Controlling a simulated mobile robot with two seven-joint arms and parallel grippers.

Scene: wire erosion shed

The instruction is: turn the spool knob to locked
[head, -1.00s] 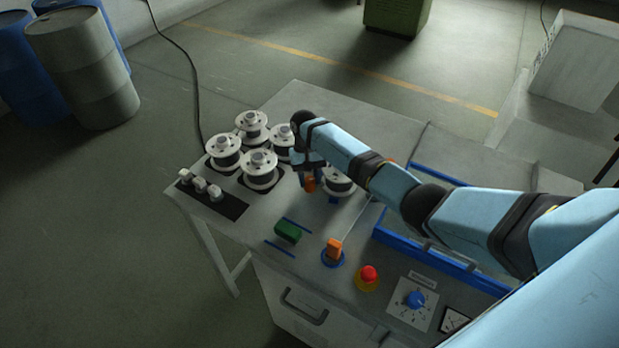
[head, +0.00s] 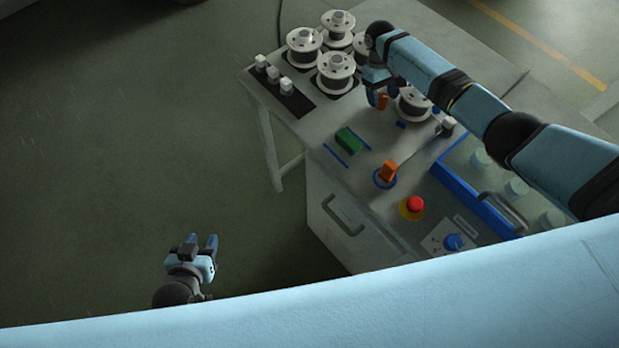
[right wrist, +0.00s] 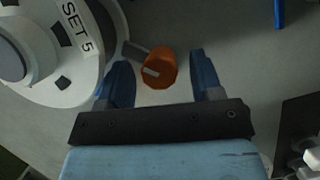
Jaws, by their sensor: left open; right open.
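The orange spool knob (right wrist: 162,73) has a white mark on its face and sits beside a white spool labelled SET 5 (right wrist: 90,78). A grey piece lies between the knob and the spool. In the head view the knob (head: 383,101) shows beside my right gripper, and the spool (head: 411,103) is partly behind my arm. My right gripper (right wrist: 160,70) is open, with one blue finger on each side of the knob and a visible gap to each. My left gripper (head: 201,243) is open and empty above the floor, left of the bench.
Several other spools (head: 336,67) stand at the bench's far end. A green block (head: 349,139), a second orange knob (head: 388,171) on a blue ring, a red button (head: 415,203) and a blue dial (head: 453,242) sit nearer. The floor left of the bench is clear.

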